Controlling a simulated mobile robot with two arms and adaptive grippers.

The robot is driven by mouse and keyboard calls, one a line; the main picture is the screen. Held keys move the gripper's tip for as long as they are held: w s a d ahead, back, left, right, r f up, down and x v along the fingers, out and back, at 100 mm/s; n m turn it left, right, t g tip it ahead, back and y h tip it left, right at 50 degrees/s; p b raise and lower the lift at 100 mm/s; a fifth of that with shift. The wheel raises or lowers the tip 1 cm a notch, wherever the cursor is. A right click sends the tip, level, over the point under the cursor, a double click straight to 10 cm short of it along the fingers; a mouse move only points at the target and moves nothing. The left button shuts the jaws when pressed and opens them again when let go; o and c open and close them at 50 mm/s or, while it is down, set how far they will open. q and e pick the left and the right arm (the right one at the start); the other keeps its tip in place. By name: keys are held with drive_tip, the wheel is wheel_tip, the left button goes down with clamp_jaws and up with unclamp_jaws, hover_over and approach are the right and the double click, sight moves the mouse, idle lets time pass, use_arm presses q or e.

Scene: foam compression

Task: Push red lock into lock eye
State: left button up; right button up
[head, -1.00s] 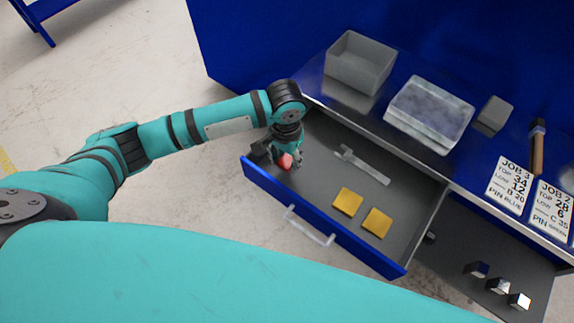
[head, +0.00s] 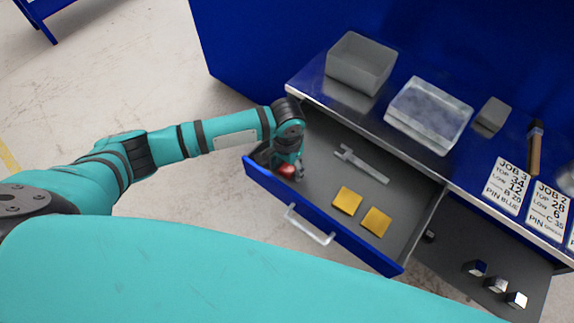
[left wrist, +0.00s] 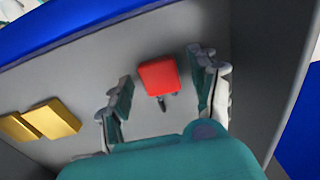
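The red lock (head: 287,170) is inside the open drawer near its left end, partly hidden by my left gripper (head: 284,163) in the head view. In the left wrist view the red lock (left wrist: 158,77) is a red block with a small dark grey part below it. My left gripper (left wrist: 160,90) has its two fingers spread to either side of the lock, with gaps on both sides, so it is open and not holding it. I cannot make out the lock eye for certain. My right gripper is not in view.
The blue-fronted drawer (head: 330,234) also holds two yellow pads (head: 347,201) and a grey wrench-like tool (head: 361,164). Above it, the bench carries a grey bin (head: 360,64), a clear block (head: 428,115), a small grey block (head: 492,116), a hammer-like tool (head: 535,148) and job cards (head: 508,186).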

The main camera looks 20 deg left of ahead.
sight(288, 166)
use_arm(q)
drive_tip(key=shift+f+b, duration=0.15)
drive_tip(key=shift+b, duration=0.2)
drive_tip(key=shift+f+b, duration=0.1)
drive_tip(key=shift+b, duration=0.4)
drive_tip(key=r, duration=0.3)
drive_tip(key=w+r, duration=0.1)
drive_tip(key=r, duration=0.1)
drive_tip(key=shift+r, duration=0.25)
wheel_tip(288, 166, up, 12)
drive_tip(key=shift+r, duration=0.2)
drive_tip(key=shift+s, duration=0.1)
